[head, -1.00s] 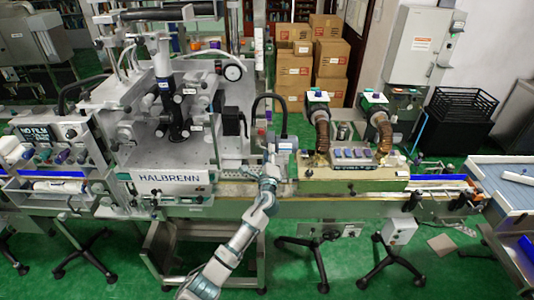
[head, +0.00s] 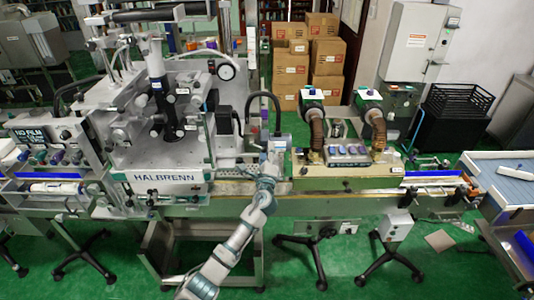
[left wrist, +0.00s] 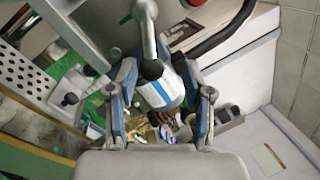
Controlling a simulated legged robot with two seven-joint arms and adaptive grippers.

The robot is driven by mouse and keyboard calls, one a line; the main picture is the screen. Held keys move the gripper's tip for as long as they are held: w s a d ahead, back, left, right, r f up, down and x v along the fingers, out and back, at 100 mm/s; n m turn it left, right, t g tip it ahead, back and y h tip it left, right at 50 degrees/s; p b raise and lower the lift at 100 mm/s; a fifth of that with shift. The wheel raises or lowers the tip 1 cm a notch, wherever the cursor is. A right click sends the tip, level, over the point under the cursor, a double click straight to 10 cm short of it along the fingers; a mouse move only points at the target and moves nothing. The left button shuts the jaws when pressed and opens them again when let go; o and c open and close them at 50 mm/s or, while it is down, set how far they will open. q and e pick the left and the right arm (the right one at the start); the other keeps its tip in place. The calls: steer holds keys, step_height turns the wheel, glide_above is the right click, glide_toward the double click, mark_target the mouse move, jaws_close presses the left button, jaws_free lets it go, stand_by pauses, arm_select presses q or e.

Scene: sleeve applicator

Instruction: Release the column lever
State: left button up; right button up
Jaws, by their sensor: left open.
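The labelling machine (head: 200,178) carries an upright dark column (head: 157,88) with several dark knobs and clamps; which of them is the column lever I cannot tell. My left gripper (head: 270,166) is at the front of the machine, right of the HALBRENN plate and well to the right of the column. In the left wrist view my left gripper (left wrist: 165,112) is open, its two blue-grey fingers apart. My right gripper is out of view.
A curved black hose (head: 264,98) rises just behind the gripper. To the right, a bench unit with two brown ducts (head: 317,130) stands on the line. A dial gauge (head: 227,71) is on the machine. Cardboard boxes (head: 327,57) stand behind.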

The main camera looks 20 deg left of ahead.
arm_select(q)
steer(key=shift+s+f, duration=0.15)
steer(key=shift+s, duration=0.35)
steer(key=v, duration=1.1)
steer(key=shift+d, duration=0.4)
